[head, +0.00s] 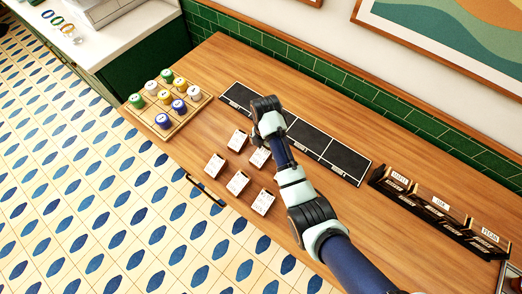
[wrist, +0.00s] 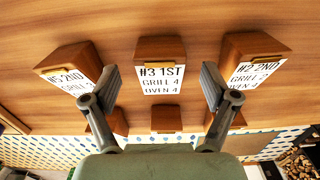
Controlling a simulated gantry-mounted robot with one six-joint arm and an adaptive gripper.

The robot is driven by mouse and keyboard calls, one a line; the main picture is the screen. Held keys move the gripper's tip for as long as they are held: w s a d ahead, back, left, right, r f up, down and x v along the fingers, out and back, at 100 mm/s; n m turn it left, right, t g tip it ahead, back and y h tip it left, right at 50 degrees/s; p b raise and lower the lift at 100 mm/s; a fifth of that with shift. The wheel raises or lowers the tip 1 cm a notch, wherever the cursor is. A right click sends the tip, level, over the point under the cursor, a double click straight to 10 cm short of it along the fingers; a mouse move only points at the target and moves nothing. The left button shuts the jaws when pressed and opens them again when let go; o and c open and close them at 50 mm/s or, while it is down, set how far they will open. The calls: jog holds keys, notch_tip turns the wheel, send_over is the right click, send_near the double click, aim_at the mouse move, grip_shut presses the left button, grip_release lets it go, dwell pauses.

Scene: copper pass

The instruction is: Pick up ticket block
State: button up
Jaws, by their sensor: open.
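Several brown wooden ticket blocks with white printed faces stand on the wooden counter. In the wrist view, the block reading "#3 1ST, GRILL 4, OVEN 4" (wrist: 162,52) is at top middle. The "#5 2ND" block (wrist: 68,62) is left of it and the "#2 2ND" block (wrist: 252,60) right. My gripper (wrist: 159,84) is open and empty, its fingers apart in the picture to either side of the "#3" block. I cannot tell its height over the counter. In the head view, blocks such as this one (head: 238,140) stand beside my arm, which may hide others.
A dark strip with marked sections (head: 345,158) lies along the counter's back. A wooden tray (head: 194,104) of colored round pieces is at left, and a black labeled rack (head: 433,212) at right. The tiled wall (head: 400,118) bounds the back. Bare counter (head: 350,210) lies before the rack.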

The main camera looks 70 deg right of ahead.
notch_tip(320, 180, down, 4)
jog(key=shift+r, duration=0.2)
jog(key=c, duration=1.3)
jog(key=shift+r, duration=0.1)
notch_tip(320, 180, up, 12)
jog(key=p, duration=0.2)
notch_tip(320, 180, up, 8)
jog(key=p, duration=0.9)
send_over(264, 150)
